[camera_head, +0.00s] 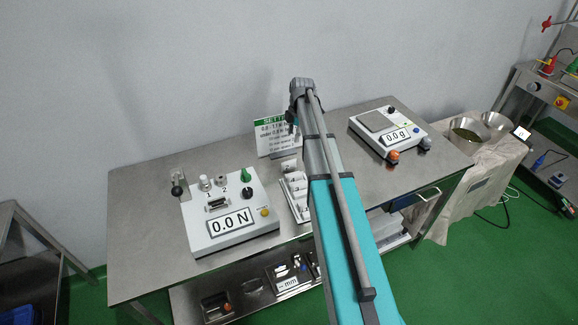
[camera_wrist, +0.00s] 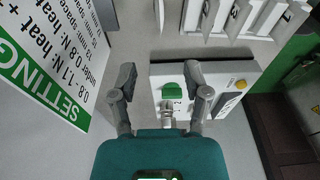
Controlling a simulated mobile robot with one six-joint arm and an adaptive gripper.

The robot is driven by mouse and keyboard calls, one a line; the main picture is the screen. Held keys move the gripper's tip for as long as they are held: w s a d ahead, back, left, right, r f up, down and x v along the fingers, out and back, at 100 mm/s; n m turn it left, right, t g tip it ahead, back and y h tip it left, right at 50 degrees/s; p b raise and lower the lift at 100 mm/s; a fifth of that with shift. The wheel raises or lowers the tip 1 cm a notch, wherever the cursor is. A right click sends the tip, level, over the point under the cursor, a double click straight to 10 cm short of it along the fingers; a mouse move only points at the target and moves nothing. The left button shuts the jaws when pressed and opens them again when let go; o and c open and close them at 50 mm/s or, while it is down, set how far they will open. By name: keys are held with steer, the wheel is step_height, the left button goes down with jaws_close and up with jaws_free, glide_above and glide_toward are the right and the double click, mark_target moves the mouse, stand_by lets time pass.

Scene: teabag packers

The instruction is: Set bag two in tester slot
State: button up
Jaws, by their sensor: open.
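The tester (camera_head: 232,228) is a pale box on the steel bench, reading 0.0 N, with knobs, a yellow button and a small dark slot (camera_head: 217,204) on top. In the wrist view part of the tester (camera_wrist: 218,74) shows beyond my gripper (camera_wrist: 160,78), which is open and empty. A green knob (camera_wrist: 173,97) shows between the fingers, apart from them as far as I can tell. A white rack (camera_head: 296,196) stands right of the tester; in the wrist view the rack (camera_wrist: 225,28) shows pale compartments. I cannot tell which holds bag two. My arm partly hides the rack.
A green-and-white setting sign (camera_head: 274,137) stands at the bench's back; it is close on the left in the wrist view (camera_wrist: 45,60). A scale (camera_head: 388,133) reading 0.0 g sits at right.

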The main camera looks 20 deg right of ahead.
mark_target(289, 160)
steer(key=shift+a+f+b, duration=0.2)
steer(key=shift+f+b, duration=1.2)
steer(key=shift+a+f+b, duration=0.25)
steer(key=shift+f+b, duration=1.15)
steer(key=shift+f, duration=0.05)
steer(key=shift+a+f+b, duration=0.2)
steer(key=shift+f+b, duration=1.2)
steer(key=shift+a+f+b, duration=0.15)
steer(key=shift+f+b, duration=1.15)
steer(key=shift+a+f+b, duration=0.15)
steer(key=shift+f+b, duration=1.1)
steer(key=shift+f, duration=0.05)
steer(key=shift+c, duration=0.2)
steer(key=c, duration=0.8)
steer(key=shift+o, duration=0.2)
steer(key=shift+r, duration=0.15)
